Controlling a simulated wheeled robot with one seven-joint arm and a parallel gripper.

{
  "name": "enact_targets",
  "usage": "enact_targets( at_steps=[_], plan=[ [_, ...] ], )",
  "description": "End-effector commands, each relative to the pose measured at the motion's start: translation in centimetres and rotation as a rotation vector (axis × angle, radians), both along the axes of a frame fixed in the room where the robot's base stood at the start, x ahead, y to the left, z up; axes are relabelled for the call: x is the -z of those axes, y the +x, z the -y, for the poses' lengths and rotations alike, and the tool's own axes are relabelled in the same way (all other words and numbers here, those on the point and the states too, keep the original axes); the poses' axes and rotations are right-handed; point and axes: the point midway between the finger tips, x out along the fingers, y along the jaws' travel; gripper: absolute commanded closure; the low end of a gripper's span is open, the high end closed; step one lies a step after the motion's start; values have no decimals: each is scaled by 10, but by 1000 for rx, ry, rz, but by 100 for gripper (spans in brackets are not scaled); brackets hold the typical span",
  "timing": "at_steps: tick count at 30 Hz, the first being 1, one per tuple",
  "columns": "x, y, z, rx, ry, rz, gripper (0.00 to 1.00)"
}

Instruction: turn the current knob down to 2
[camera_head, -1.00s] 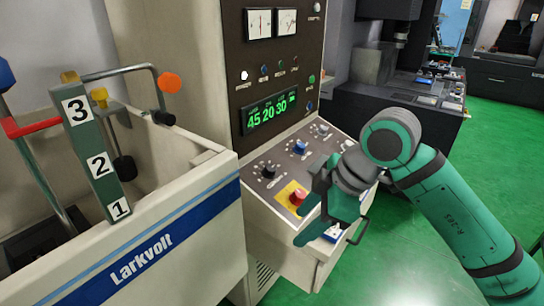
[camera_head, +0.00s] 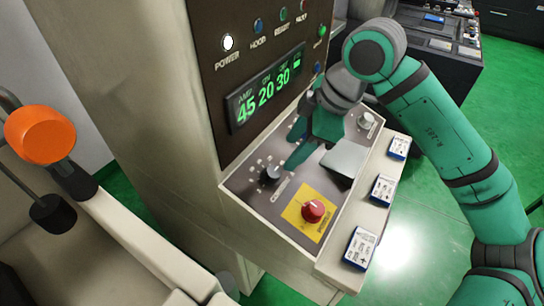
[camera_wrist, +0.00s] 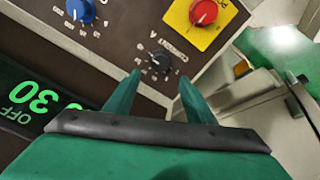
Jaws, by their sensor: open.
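The current knob (camera_head: 269,174) is the small black knob at the left of the sloped panel, with "CURRENT" lettering below it and a ring of marks. Its pointer setting is too small to read. In the wrist view the black knob (camera_wrist: 160,59) shows just beyond my two fingertips, roughly centred between them. My gripper (camera_wrist: 160,78) is open and empty. In the head view my gripper (camera_head: 292,163) is close above and right of the knob; I cannot tell whether it touches. The green display (camera_head: 264,97) reads 45, 20, 30.
A red knob (camera_head: 313,210) on a yellow plate sits in front of the current knob. A blue knob (camera_wrist: 80,11) shows in the wrist view. A light grey knob (camera_head: 366,120) is farther right. Several blue-and-white blocks (camera_head: 382,188) lie on the front ledge.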

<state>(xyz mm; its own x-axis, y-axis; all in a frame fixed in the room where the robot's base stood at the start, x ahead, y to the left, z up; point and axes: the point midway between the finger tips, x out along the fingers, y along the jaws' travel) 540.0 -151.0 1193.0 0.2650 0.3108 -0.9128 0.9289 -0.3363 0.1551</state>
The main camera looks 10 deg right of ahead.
Motion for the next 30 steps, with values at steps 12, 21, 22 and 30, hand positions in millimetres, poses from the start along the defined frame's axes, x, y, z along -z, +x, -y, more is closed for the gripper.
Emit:
enact_targets(
  at_steps=[12,21,22,30],
  plan=[
    [57,16,-22,-5,3,-3,50],
    [91,27,-35,-7,1,-1,50],
    [92,27,-36,-7,1,-1,50],
    [97,28,-35,-5,0,0,50]
  ],
)
